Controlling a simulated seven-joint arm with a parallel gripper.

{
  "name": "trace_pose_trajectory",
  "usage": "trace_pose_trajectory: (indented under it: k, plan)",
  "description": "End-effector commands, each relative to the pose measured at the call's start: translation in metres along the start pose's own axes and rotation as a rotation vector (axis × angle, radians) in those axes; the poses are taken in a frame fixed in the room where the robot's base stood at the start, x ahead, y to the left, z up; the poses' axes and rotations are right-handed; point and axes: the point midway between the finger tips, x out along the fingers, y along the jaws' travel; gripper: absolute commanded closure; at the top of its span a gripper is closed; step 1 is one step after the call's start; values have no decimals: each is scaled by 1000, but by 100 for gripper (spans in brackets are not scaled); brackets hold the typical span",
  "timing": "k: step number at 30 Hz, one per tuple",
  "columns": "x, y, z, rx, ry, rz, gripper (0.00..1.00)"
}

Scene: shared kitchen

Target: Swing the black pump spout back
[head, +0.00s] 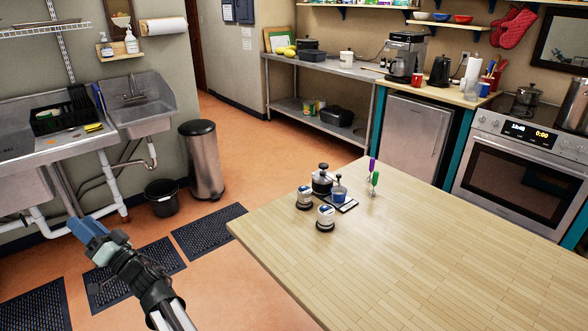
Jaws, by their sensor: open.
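On the light wooden table (420,240) stands a small cluster of containers. A dark-topped container with a white body (321,184) is at its back, with a small black upright part (323,168) on top that may be the pump spout. A blue cup-like item (339,194) with a dark top piece stands just right of it. The parts are too small to tell which way a spout points. My gripper (84,229) is at the lower left over the floor, far from the cluster, open and empty.
A purple and a green-handled tool (375,180) stand to the right. The near and right table top is clear. A bin (202,160) and bucket (163,198) stand left, near the sink (140,100).

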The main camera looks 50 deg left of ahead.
Motion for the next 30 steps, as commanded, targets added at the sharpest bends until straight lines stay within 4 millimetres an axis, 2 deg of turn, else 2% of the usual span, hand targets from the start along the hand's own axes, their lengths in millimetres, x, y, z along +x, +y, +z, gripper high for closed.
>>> trace_pose_trajectory:
  k: [3,6,8,11,20,23,26,30]
  plan:
    - [22,-17,-2,22,-2,-46,54]
    - [35,-23,-8,30,0,-59,54]
    - [43,-22,-16,26,6,-51,54]
    - [52,-8,-35,3,25,3,54]
    - [56,55,-97,-92,75,225,54]
    - [53,83,-127,-129,92,331,54]
    - [46,119,-167,-174,105,470,54]
    - [23,174,-233,-235,105,711,54]
